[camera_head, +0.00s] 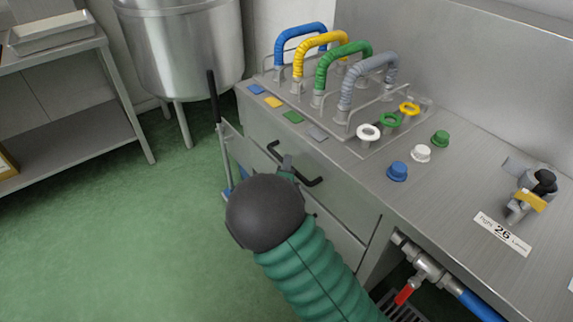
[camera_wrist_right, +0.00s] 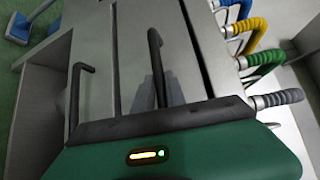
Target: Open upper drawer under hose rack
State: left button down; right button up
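The hose rack (camera_head: 340,118) stands on the steel counter, with blue, yellow, green and grey hoses. Below it, the upper drawer (camera_head: 335,160) looks flush with the cabinet, with a black bar handle (camera_head: 312,182). My right gripper (camera_head: 287,165) is at this handle; its dark wrist and green sleeve cover part of the drawers. In the right wrist view the upper handle (camera_wrist_right: 155,50) runs down to the grey fingers (camera_wrist_right: 165,92), which seem to lie on either side of it. Whether they grip it is unclear. The lower handle (camera_wrist_right: 79,90) is to the left. My left gripper is out of view.
A black-handled tool (camera_head: 213,100) stands by the cabinet's left end. A steel tank (camera_head: 185,45) and a shelf table (camera_head: 70,100) are at the left. A red-levered valve (camera_head: 408,290) sits under the counter at lower right. Green floor at left is clear.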

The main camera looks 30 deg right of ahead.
jog(key=shift+c, duration=1.1)
jog(key=shift+d, duration=0.2)
grip_shut()
jog(key=shift+s+d+f, duration=0.1)
jog(key=shift+s+f, duration=0.1)
